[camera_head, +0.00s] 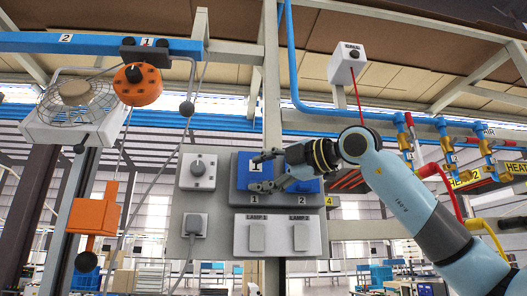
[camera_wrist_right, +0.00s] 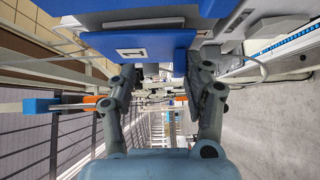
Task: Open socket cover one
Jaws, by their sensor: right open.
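Cover two (camera_head: 306,187) is the brighter blue flap on the right. My right gripper (camera_head: 257,173) is open in front of the left half and hides part of cover one. In the right wrist view, a blue flap with a white label (camera_wrist_right: 170,44) lies just beyond the open fingertips (camera_wrist_right: 165,76). I cannot tell whether they touch it. My left gripper is out of view.
Below the socket box are two lamp switches (camera_head: 257,238) (camera_head: 302,237). A grey knob (camera_head: 198,170) and a plugged socket (camera_head: 195,224) are to its left. An orange box (camera_head: 92,216) hangs further left. Pipes with valves (camera_head: 447,147) run at right.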

